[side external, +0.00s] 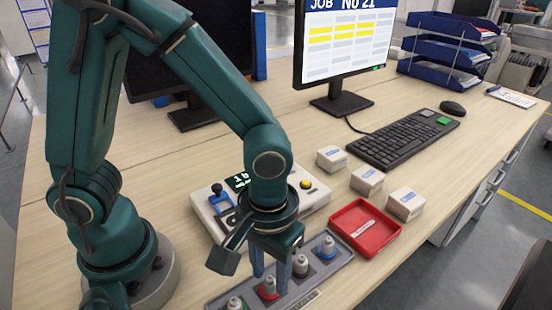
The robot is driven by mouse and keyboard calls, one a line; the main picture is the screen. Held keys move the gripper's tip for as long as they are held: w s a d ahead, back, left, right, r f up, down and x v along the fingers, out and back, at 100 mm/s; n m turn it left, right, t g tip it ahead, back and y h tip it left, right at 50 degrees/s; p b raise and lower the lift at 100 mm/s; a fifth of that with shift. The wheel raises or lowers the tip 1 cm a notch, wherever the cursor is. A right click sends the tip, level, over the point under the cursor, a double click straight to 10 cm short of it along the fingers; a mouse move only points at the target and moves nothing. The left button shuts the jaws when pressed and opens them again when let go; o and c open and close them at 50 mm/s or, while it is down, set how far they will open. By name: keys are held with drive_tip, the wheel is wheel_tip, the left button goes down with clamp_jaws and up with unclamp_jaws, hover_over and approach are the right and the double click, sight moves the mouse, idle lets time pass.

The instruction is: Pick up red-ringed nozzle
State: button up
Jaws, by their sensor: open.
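The red-ringed nozzle (268,289) stands upright in a grey holder strip (345,262) at the bottom of the side view. Its red ring shows around a pale body. My gripper (271,281) points down over it, with its two fingers apart. One finger shows to the left of the nozzle and the other to its right. Whether a finger touches the nozzle cannot be told. In the same strip stand a green-ringed nozzle (235,304), a dark-ringed nozzle (300,266) and a blue-ringed nozzle (327,247).
A red tray (384,247) lies right of the strip, with small white boxes (367,180) behind it. A control box (314,199) with knobs stands behind my gripper. A keyboard (404,140), a monitor (340,50) and blue trays (445,52) are farther back.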

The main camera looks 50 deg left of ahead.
drive_tip(key=shift+f, duration=0.85)
clamp_jaws()
drive_tip(key=shift+r, duration=0.2)
